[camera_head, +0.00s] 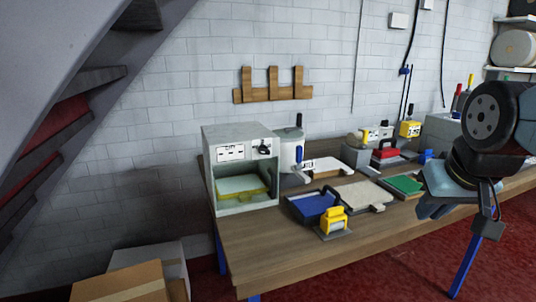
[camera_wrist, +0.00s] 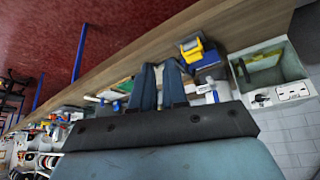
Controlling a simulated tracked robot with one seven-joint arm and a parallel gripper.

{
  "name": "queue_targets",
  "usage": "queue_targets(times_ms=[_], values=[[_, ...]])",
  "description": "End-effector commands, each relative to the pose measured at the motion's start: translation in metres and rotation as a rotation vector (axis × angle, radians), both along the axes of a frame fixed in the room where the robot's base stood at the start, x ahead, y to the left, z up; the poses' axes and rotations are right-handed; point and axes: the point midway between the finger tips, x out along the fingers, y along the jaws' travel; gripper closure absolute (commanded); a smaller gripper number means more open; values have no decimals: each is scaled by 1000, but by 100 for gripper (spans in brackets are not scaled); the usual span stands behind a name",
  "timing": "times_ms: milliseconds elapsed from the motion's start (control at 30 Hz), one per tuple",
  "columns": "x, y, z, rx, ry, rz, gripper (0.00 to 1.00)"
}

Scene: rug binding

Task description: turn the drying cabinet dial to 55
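The drying cabinet (camera_head: 211,165) is a pale grey box at the left end of the workbench, with an open front chamber. A black dial (camera_head: 264,148) sits on its upper front panel, right of a white label plate. The dial's setting is too small to read. The cabinet also shows upside down at the right of the wrist view (camera_wrist: 303,68), with the dial (camera_wrist: 260,99) below its chamber. My gripper (camera_wrist: 160,68) is empty, its two blue fingers a small gap apart. In the head view my gripper (camera_head: 438,195) is over the bench's right part, well away from the cabinet.
A yellow-green pad (camera_head: 243,186) lies inside the cabinet. A grey-white canister (camera_head: 291,150) stands close to its right. A blue tray (camera_head: 312,205) and a yellow device (camera_head: 334,220) are in front. Cardboard boxes (camera_head: 120,283) and a staircase are at left.

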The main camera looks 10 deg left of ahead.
Motion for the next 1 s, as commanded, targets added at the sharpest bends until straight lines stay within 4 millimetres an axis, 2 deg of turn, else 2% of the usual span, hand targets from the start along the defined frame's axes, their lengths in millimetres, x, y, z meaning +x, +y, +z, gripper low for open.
queue_targets(times_ms=[33,167,300,600,800,1000], values=[[8,3,-2,-7,-11,25,82],[44,16,-6,-45,-89,144,69],[92,41,-12,-112,-214,311,57],[175,105,-25,-289,-501,623,57],[211,154,-35,-431,-701,789,57],[231,204,-47,-593,-902,918,57]])
